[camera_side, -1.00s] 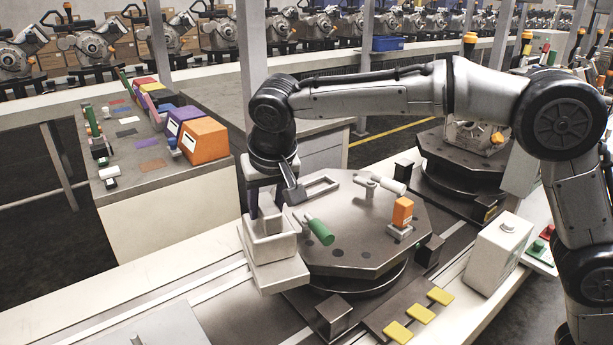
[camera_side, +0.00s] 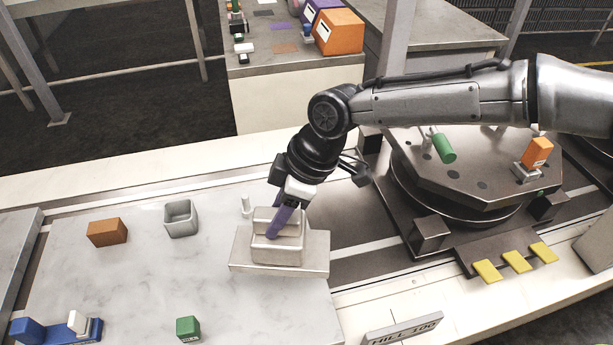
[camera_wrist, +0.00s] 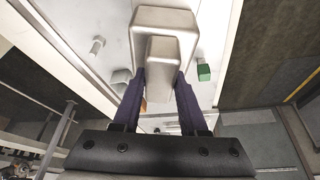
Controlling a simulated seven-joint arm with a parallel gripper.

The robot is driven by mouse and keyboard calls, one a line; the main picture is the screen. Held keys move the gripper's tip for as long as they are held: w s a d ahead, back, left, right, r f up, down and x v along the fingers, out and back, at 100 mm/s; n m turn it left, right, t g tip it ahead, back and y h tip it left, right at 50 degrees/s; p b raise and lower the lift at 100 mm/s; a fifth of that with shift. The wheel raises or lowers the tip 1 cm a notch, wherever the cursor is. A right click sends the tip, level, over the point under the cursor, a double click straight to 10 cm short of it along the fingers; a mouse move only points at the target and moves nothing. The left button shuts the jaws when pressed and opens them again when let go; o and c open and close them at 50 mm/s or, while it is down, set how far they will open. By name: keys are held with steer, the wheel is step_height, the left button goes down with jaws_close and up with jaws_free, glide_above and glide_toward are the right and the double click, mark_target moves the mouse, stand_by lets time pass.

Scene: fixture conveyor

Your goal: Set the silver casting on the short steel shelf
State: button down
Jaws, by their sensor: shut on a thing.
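The silver casting (camera_side: 250,262), a wide flat base with a smaller box-shaped block on top, is in my gripper in the side view. My gripper (camera_side: 279,222) is shut on its upper block with purple fingers. The casting is over the right end of the pale marble slab; I cannot tell whether it touches. In the wrist view the casting (camera_wrist: 145,18) lies beyond the fingertips, with the gripper (camera_wrist: 162,76) on either side of its block. I cannot pick out the short steel shelf with certainty.
On the marble slab (camera_side: 120,275) are a brown block (camera_side: 107,232), a grey open box (camera_side: 181,218), a white peg (camera_side: 246,205), a green block (camera_side: 188,328) and a blue fixture (camera_side: 60,330). The octagonal turntable (camera_side: 480,185) stands right. The slab's middle is clear.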

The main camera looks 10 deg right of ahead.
mark_target(264, 261)
steer(key=s+a+n, duration=0.1)
steer(key=s+a+f+n+g, duration=0.1)
steer(key=a, duration=0.1)
steer(key=s+a+f+n, duration=0.1)
steer(key=shift+s+a+f+n, duration=0.1)
steer(key=shift+a+f+n, duration=0.05)
steer(key=shift+a+n, duration=0.15)
steer(key=shift+d, duration=0.1)
steer(key=shift+f, duration=4)
